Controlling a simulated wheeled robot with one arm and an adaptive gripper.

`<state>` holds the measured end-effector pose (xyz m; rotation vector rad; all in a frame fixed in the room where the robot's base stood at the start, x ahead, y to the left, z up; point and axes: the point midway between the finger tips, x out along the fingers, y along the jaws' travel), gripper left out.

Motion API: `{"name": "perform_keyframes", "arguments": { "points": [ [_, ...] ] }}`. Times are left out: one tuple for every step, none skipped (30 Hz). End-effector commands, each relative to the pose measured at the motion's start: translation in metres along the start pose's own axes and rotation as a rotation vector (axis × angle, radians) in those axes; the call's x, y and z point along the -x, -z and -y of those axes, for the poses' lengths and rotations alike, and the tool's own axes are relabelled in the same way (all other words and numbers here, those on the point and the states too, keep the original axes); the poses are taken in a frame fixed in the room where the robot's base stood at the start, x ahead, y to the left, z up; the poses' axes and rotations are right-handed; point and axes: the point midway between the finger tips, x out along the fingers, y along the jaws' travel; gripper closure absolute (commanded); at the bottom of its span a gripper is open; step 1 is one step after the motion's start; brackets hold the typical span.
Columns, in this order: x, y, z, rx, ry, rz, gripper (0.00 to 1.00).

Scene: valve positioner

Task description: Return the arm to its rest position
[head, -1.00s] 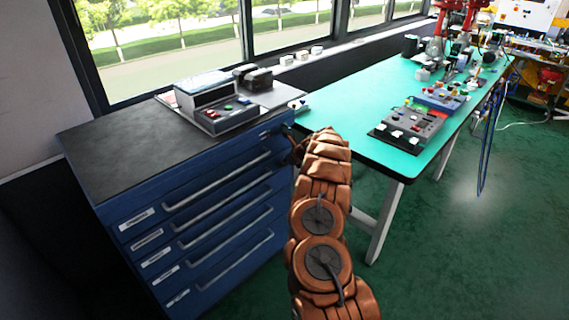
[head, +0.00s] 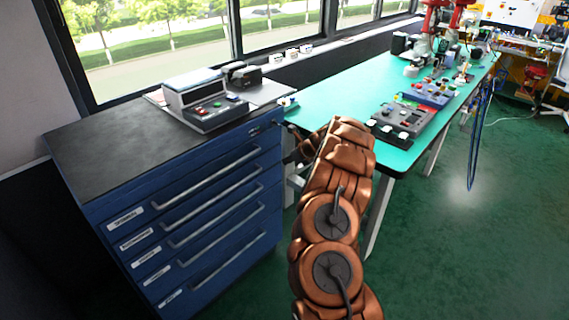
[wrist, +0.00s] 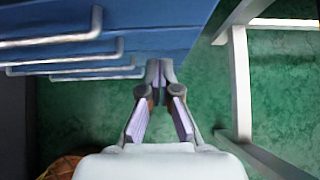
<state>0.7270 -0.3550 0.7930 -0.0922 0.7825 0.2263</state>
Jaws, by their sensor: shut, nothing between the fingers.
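My arm rises from the bottom of the head view with its orange-brown links, between the blue drawer cabinet (head: 190,215) and the green-topped table (head: 330,97). In the head view the gripper is mostly hidden behind my arm. In the wrist view my gripper (wrist: 159,72) shows with its fingertips together and nothing between them. It points along the cabinet front, with the drawer handles (wrist: 75,45) to its left and above the green floor (wrist: 190,95).
A white table leg (wrist: 240,85) stands right of my gripper in the wrist view. A device with buttons (head: 205,100) sits on the cabinet top. Control boxes (head: 410,120) and red robot arms (head: 430,25) are on the table. Open floor (head: 480,240) lies to the right.

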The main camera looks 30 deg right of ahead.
Motion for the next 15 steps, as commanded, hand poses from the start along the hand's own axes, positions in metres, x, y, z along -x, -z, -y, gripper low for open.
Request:
{"name": "perform_keyframes", "arguments": {
  "points": [
    [0.006,-0.001,0.0,-0.001,0.0,0.002,1.0],
    [0.01,0.0,0.001,-0.002,0.001,0.002,1.0],
    [0.015,0.0,0.001,-0.002,0.002,0.002,1.0],
    [0.018,0.001,0.001,-0.002,0.002,0.001,1.0],
    [0.021,0.001,0.002,-0.002,0.002,0.001,1.0],
    [0.025,0.001,0.002,-0.001,0.003,0.001,1.0],
    [0.029,0.0,0.002,-0.001,0.003,0.002,1.0],
    [0.032,0.0,0.002,-0.001,0.003,0.002,1.0],
    [0.035,0.0,0.002,-0.001,0.004,0.002,1.0],
    [0.038,0.0,0.002,-0.001,0.004,0.002,1.0],
    [0.04,0.0,0.002,-0.001,0.003,0.001,1.0],
    [0.042,0.001,0.002,-0.002,0.003,0.001,1.0],
    [0.043,0.001,0.002,-0.002,0.002,0.001,1.0],
    [0.045,0.001,0.001,-0.002,0.002,0.0,1.0],
    [0.046,0.001,0.001,-0.002,0.002,0.0,1.0]
  ]
}}
